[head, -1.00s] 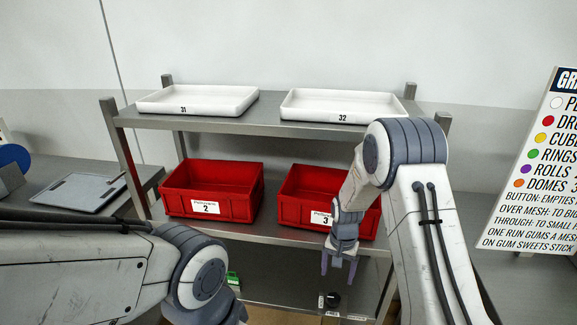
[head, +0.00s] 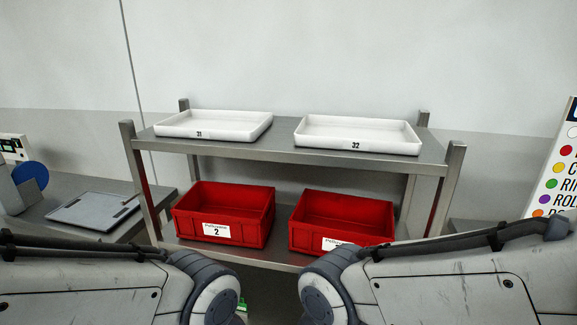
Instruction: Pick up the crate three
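The crate three is a red open crate (head: 345,207) at the right of the shelf's lower level. Its white label is partly covered by my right arm, so the number is hidden now. A similar red crate labelled 2 (head: 222,205) stands to its left, a small gap apart. Both crates look empty as far as I see inside. My two arms reach in along the bottom of the head view, and both grippers are out of view.
Shelf posts stand at both sides. A side table with a grey board (head: 92,211) is at left. A sign (head: 560,170) is at right.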

